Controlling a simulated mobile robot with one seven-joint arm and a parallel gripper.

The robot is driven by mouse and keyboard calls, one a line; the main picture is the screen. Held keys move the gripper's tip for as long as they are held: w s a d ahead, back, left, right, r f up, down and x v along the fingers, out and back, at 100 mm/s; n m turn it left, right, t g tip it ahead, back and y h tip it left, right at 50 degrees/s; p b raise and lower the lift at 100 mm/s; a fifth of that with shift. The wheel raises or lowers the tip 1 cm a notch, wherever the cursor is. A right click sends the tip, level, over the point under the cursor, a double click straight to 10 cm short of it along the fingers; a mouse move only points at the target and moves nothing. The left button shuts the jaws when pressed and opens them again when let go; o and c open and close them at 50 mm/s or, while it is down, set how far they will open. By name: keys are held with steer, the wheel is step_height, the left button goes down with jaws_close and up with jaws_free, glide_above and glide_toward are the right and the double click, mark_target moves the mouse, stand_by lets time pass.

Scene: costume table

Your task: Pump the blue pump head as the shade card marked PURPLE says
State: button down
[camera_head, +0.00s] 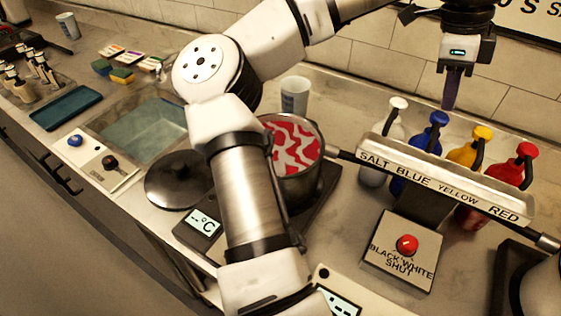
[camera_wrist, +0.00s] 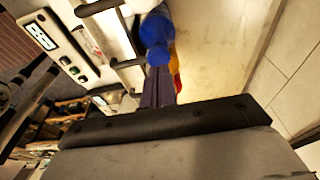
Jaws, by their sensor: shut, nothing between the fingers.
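The blue pump head (camera_head: 438,119) tops a blue bottle standing second from the left in a row of pump bottles, behind a sign rail reading SALT, BLUE, YELLOW, RED. My gripper (camera_head: 450,106) points down, shut and empty, with its tips just above and slightly right of the blue pump head; I cannot tell if they touch. In the wrist view the blue pump head (camera_wrist: 156,38) lies just beyond the closed fingers (camera_wrist: 157,80).
White (camera_head: 397,103), yellow (camera_head: 482,133) and red (camera_head: 525,150) pump heads flank the blue one. The sign rail (camera_head: 440,182) runs in front. A red-buttoned box (camera_head: 400,250) stands nearer. A pot (camera_head: 308,185) with red-and-white contents sits left, beyond my arm.

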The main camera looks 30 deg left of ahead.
mark_target(441, 115)
steer(key=shift+f, duration=0.15)
steer(key=shift+f+b, duration=1.05)
steer(key=shift+f, duration=0.3)
steer(key=shift+r+p, duration=1)
steer(key=shift+r, duration=0.45)
steer(key=shift+f, duration=0.15)
steer(key=shift+f+b, duration=1.05)
steer(key=shift+f, duration=0.25)
steer(key=shift+r, duration=0.1)
steer(key=shift+r+p, duration=1.1)
steer(key=shift+r, duration=0.25)
